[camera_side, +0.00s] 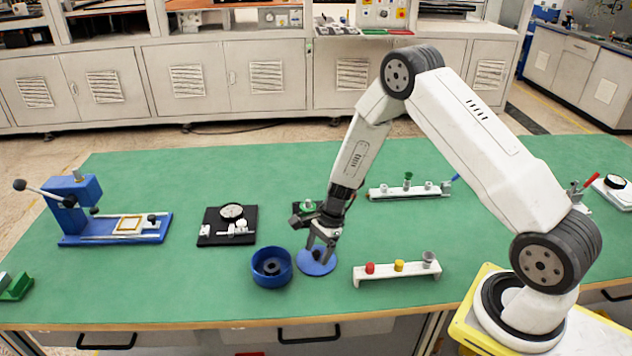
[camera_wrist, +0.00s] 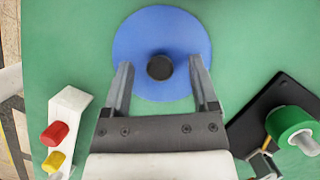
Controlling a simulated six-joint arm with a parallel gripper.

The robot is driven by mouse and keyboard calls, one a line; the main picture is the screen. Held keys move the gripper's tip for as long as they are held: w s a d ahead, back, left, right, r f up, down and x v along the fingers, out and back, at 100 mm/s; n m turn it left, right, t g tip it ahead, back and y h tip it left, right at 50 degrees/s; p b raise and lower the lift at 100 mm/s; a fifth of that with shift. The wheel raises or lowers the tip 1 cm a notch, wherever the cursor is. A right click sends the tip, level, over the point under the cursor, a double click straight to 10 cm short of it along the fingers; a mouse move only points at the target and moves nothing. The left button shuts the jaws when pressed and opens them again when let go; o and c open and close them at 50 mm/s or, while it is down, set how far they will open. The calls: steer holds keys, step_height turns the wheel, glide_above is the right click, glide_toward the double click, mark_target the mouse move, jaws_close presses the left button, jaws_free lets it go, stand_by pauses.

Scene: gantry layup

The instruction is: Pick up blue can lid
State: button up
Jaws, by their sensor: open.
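The blue can lid (camera_side: 316,264) lies flat on the green table, just right of the blue round can (camera_side: 271,267). It is a flat blue disc with a dark round knob at its centre. In the wrist view the blue lid (camera_wrist: 135,55) lies under my gripper (camera_wrist: 162,72). My gripper (camera_side: 319,250) is open, pointing down over the lid, with one finger on each side of the knob. The fingers look apart from the knob. Whether the fingertips touch the lid is not clear.
A white rack (camera_side: 397,272) with red, yellow and grey pieces stands to the right. A black gauge plate (camera_side: 215,238) and a blue press (camera_side: 75,232) are to the left. A black-based device with a green spool (camera_wrist: 289,123) sits close behind. Bare table lies in front.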

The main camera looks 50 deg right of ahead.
jaws_close()
steer(key=shift+r, duration=0.15)
stand_by(0.4)
steer(key=shift+r, duration=0.9)
steer(key=s+a+r, duration=0.1)
steer(key=s+r, duration=1)
steer(key=s, duration=0.3)
